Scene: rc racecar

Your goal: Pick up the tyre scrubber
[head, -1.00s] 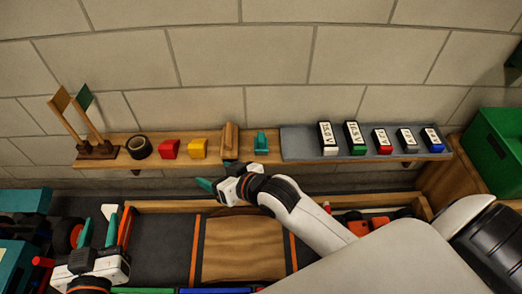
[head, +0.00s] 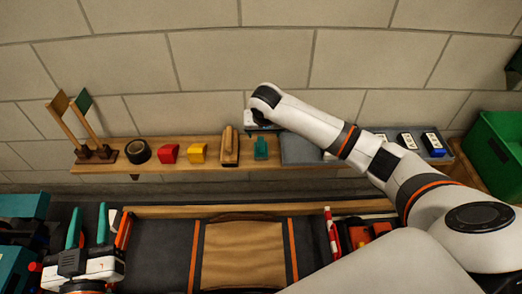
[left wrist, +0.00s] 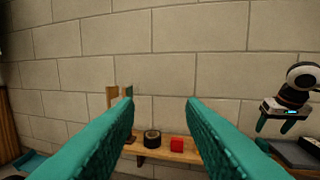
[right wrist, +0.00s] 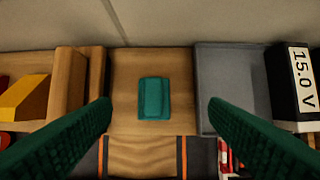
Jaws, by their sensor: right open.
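A small teal block with a raised top (head: 261,149), which I take for the tyre scrubber, lies on the wooden wall shelf. In the right wrist view this teal block (right wrist: 154,98) lies flat, centred between my fingers and apart from them. My right gripper (right wrist: 160,108) is open and empty, pointing down above it. My right gripper also shows in the left wrist view (left wrist: 274,125), above the shelf. A wooden block with a handle (head: 229,148) stands just left of the teal one. My left gripper (head: 89,215) is open and empty at the lower left.
The shelf (head: 211,163) also holds flag stands (head: 95,153), a tape roll (head: 138,151), a red block (head: 169,153) and a yellow block (head: 198,152). A grey mat (head: 298,149) with labelled boxes (head: 407,141) lies right of the teal block. The wall is close behind.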

